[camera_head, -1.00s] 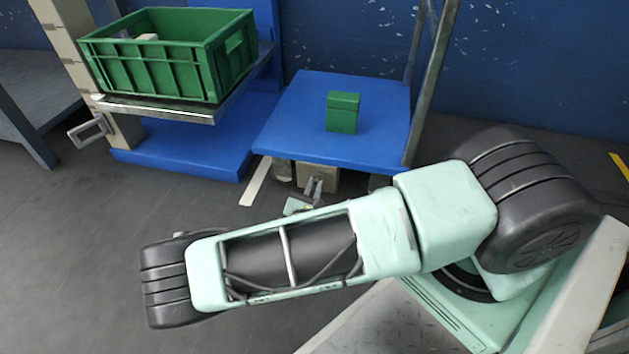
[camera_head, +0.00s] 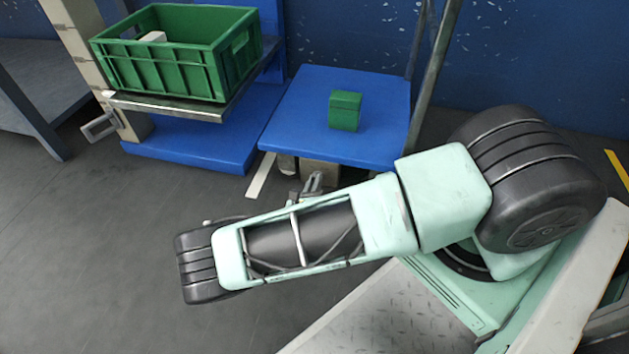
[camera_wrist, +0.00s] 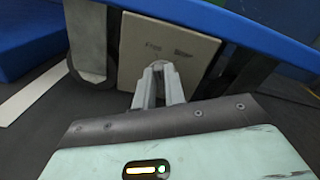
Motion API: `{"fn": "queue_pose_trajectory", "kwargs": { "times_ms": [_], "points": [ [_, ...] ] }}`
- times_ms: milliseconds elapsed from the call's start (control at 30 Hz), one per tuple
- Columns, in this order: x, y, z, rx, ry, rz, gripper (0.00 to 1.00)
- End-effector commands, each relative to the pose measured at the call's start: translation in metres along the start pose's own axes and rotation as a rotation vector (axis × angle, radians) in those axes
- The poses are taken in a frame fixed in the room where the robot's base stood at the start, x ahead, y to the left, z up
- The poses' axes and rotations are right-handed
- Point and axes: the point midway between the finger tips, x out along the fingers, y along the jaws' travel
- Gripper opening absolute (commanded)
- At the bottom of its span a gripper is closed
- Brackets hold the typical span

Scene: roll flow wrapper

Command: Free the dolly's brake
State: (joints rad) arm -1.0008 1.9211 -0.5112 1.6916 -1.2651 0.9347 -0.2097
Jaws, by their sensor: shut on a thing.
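The dolly (camera_head: 290,119) is a blue flat deck with a grey upright frame. In the wrist view its blue edge (camera_wrist: 233,29) crosses the top. Below that edge is a beige plate (camera_wrist: 199,58) with two small dark markings, too blurred to read surely. My gripper (camera_wrist: 159,68) is in front of the plate, its two fingers close together around a small pale brake lever or knob, mostly hidden by the fingertips. In the head view my gripper (camera_head: 313,181) shows just below the deck's front edge, partly hidden behind my arm.
A green box (camera_head: 345,112) sits on the dolly deck. To the left, a green crate (camera_head: 165,73) stands on a metal shelf over a blue base (camera_head: 195,148). A wheel (camera_wrist: 92,60) is left of the plate. The floor at left is clear.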

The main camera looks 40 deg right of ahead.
Motion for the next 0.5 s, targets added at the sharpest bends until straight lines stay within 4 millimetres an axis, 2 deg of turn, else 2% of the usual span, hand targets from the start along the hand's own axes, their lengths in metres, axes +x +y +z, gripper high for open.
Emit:
{"fn": "queue_pose_trajectory", "kwargs": {
  "times_ms": [500],
  "points": [
    [-0.0009,0.0007,-0.002,-0.047,0.005,0.001,0.0]
  ]
}}
